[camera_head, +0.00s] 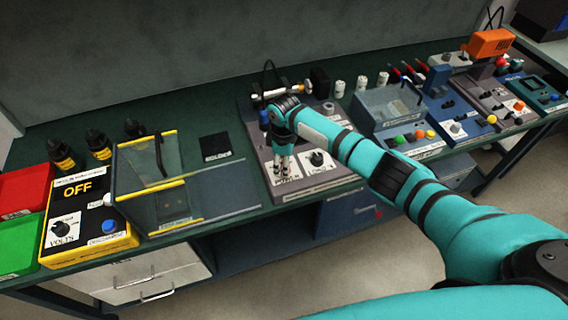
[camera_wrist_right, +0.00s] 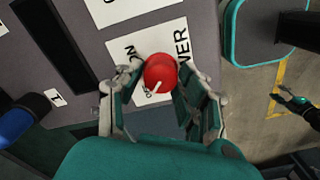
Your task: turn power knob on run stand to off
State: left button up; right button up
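The run stand (camera_head: 255,135) is a grey panel on the green bench. The power knob (camera_wrist_right: 161,72) is red with a white pointer mark and sits on a white label reading POWER, with ON and a partly covered OFF. In the right wrist view the mark slants to the lower left, toward the OFF lettering. My right gripper (camera_head: 283,168) points down over the panel's front left. In the wrist view its fingers stand apart on both sides of the knob (camera_wrist_right: 162,88); contact cannot be told. The head view hides the red knob behind the fingers. My left gripper is not in view.
A black knob on a white label (camera_head: 317,158) is close to the right of my gripper. A glass-covered box (camera_head: 165,190) stands left, and a yellow-black OFF unit (camera_head: 85,212) further left. Blue and grey stands (camera_head: 465,110) are at right. A black mat (camera_head: 215,147) lies behind.

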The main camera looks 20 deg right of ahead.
jog(key=shift+o, duration=1.4)
jog(key=shift+r, duration=0.1)
notch_tip(320, 180, up, 12)
